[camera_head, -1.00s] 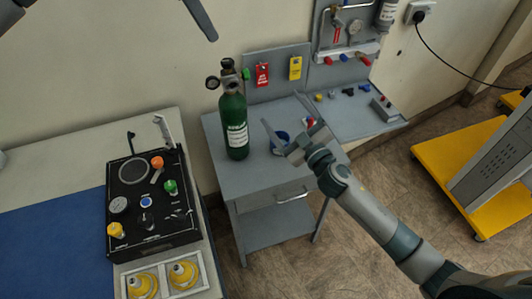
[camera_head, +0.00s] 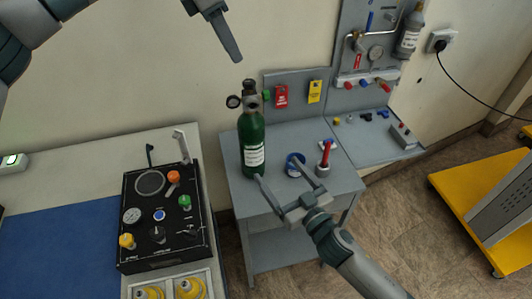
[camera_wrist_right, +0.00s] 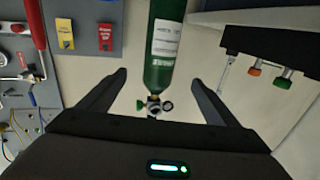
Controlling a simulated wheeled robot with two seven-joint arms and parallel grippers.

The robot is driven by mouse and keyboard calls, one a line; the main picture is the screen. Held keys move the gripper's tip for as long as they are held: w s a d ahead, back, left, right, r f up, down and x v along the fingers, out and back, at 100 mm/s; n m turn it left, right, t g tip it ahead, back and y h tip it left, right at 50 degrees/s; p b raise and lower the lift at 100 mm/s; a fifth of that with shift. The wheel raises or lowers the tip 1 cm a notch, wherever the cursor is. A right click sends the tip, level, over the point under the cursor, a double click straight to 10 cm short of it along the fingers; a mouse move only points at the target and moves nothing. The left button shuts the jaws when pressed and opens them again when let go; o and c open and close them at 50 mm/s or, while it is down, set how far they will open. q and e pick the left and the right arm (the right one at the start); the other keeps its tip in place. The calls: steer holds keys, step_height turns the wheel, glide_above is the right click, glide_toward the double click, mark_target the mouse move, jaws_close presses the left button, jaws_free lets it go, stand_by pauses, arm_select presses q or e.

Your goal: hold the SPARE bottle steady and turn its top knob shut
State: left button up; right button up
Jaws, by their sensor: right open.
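The green bottle (camera_head: 252,145) with a white label stands upright on the grey cart. Its label is too small to read. Its dark top knob (camera_head: 249,86) sits above the valve, with a round gauge (camera_head: 233,101) at the left. My right gripper (camera_head: 286,182) is open and empty, low in front of the bottle and slightly right. In the right wrist view the bottle (camera_wrist_right: 165,45) appears top-down between the spread fingers, apart from them. My left gripper (camera_head: 225,35) hangs above and left of the knob, clear of it; only one finger shows clearly.
A blue tape roll (camera_head: 295,164) and a red-handled tool in a cup (camera_head: 325,160) are on the cart (camera_head: 240,190), right of the bottle. A panel with red and yellow tags (camera_head: 298,93) stands behind. A black control box (camera_head: 160,215) is on the left bench.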

mark_target(251, 136)
steer(key=x, duration=1.7)
steer(key=shift+c, duration=0.7)
